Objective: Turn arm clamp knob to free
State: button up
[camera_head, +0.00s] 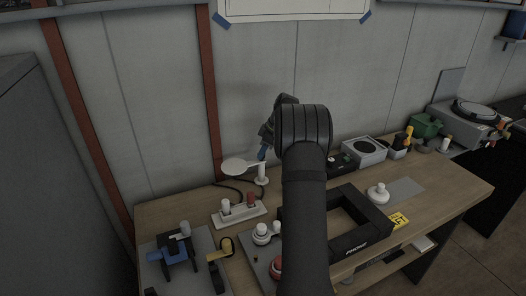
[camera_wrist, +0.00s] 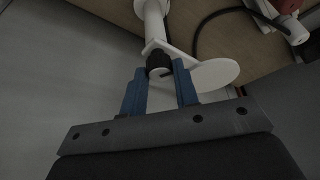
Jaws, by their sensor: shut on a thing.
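The black arm clamp knob (camera_wrist: 158,60) sits where the white arm with its round disc (camera_wrist: 216,73) meets the white post (camera_wrist: 153,18). My gripper (camera_wrist: 160,67) has its two blue fingers on either side of the knob and is shut on it. In the head view the white disc (camera_head: 237,166) and the post (camera_head: 262,174) stand at the back of the bench. My gripper (camera_head: 262,153) is just above the post there, and the knob is hidden. The knob's turn angle cannot be told.
A white strip with switches (camera_head: 238,214) lies in front of the post, with a dark cable nearby. A blue vise (camera_head: 178,257) is at front left. A black frame (camera_head: 369,208) lies right of my arm. The wall is close behind.

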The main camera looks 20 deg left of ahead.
jog(key=n+g, duration=0.1)
jog(key=n, duration=0.4)
jog(key=shift+w+g+h, duration=0.15)
jog(key=shift+g+h, duration=0.25)
jog(key=shift+a+n, duration=0.1)
jog(key=shift+n, duration=0.2)
jog(key=o, duration=1)
jog(key=shift+c, duration=0.2)
jog(key=v, duration=1.2)
jog(key=shift+w, duration=0.1)
